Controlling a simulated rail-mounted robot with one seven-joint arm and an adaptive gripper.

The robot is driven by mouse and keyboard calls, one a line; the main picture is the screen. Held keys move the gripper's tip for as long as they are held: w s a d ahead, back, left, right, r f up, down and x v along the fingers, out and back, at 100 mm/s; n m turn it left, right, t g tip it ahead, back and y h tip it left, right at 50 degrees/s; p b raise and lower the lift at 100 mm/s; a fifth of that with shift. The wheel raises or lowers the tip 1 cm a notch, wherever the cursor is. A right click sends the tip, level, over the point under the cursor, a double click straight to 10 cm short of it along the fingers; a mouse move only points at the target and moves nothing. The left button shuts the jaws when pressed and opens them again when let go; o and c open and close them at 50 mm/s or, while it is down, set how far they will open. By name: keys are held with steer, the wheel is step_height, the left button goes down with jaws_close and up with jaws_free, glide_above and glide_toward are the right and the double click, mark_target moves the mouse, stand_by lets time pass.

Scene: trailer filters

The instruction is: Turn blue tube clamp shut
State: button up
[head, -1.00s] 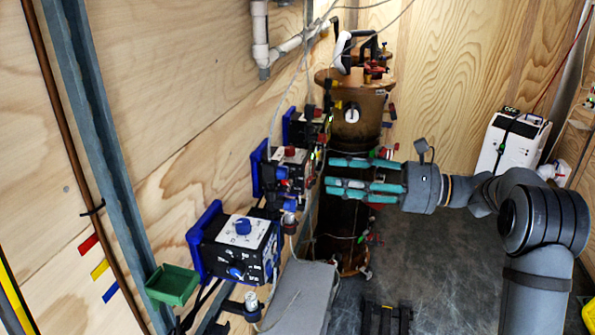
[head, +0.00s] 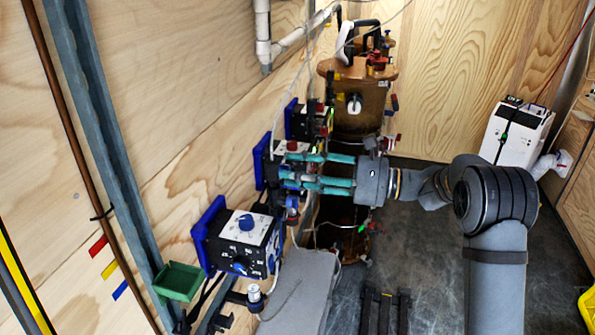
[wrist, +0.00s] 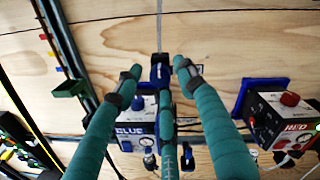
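My gripper has three teal fingers; in the wrist view (wrist: 157,68) they are spread apart. A dark blue piece (wrist: 160,68), which looks like the blue tube clamp, shows between the fingertips on a thin grey tube (wrist: 159,25). The lower finger covers part of it. I see no clear contact, and I cannot tell whether the clamp is turned. In the head view my gripper (head: 284,169) points left at the row of wall boxes, and its fingers hide most of the clamp area.
A box marked BLUE (wrist: 130,129) lies behind the left fingers; a box with a red knob (wrist: 283,115) stands right. In the head view the near box (head: 243,238) has blue knobs. A brown drum (head: 362,100) stands behind the gripper, and a grey slab (head: 300,295) lies below.

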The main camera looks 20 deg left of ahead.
steer(key=shift+c, duration=1.1)
jaws_close()
steer(key=shift+r+m, duration=0.1)
steer(key=shift+m, duration=0.4)
steer(key=m+p, duration=0.1)
steer(key=m, duration=0.2)
steer(key=m+p, duration=0.2)
steer(key=m, duration=0.2)
steer(key=shift+r+m+p, duration=0.1)
steer(key=shift+m+p, duration=0.2)
steer(key=shift+p, duration=0.1)
steer(key=m+p, duration=0.4)
steer(key=m, duration=0.1)
steer(key=shift+m+t+y, duration=0.3)
steer(key=shift+m+p, duration=1.65)
steer(key=shift+m, duration=0.45)
